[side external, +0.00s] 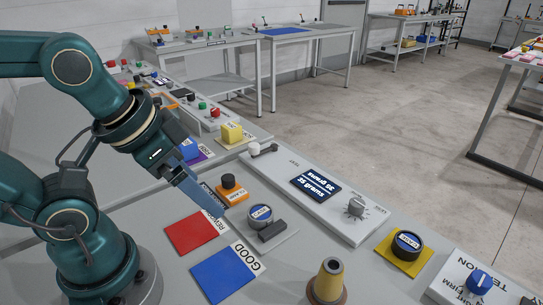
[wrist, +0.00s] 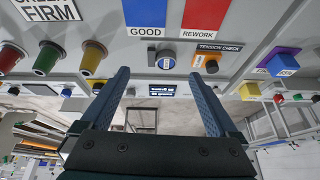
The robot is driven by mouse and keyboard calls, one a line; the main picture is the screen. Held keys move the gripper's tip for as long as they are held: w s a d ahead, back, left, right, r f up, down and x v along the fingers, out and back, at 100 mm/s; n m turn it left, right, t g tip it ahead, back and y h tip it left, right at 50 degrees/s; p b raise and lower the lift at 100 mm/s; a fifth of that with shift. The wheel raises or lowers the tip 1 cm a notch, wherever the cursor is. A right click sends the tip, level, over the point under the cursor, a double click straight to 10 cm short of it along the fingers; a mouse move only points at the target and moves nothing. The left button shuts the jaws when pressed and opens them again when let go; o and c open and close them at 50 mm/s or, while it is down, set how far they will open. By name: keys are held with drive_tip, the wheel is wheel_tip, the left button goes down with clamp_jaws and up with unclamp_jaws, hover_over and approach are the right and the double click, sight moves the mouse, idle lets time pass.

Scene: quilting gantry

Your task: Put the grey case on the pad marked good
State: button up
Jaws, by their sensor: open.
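In the wrist view the grey case (wrist: 166,61) lies between and beyond my fingertips. The blue pad marked GOOD (side external: 224,278) lies bare at the front; it also shows in the wrist view (wrist: 146,13). My gripper (side external: 218,205) is open and empty, to the left of the case, with a fingertip close to the REWORK label. One finger hides the other in the side view.
A red REWORK pad (side external: 191,234) lies beside the blue pad. An orange pad with a black knob (side external: 230,188) stands behind the case. A panel with a display (side external: 315,187) is to the right. A yellow spool (side external: 328,282) stands at the front.

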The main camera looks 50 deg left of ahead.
drive_tip(key=shift+o, duration=0.4)
drive_tip(key=shift+d+r+n, duration=0.1)
drive_tip(key=shift+r+n, duration=0.1)
drive_tip(key=shift+n, duration=0.1)
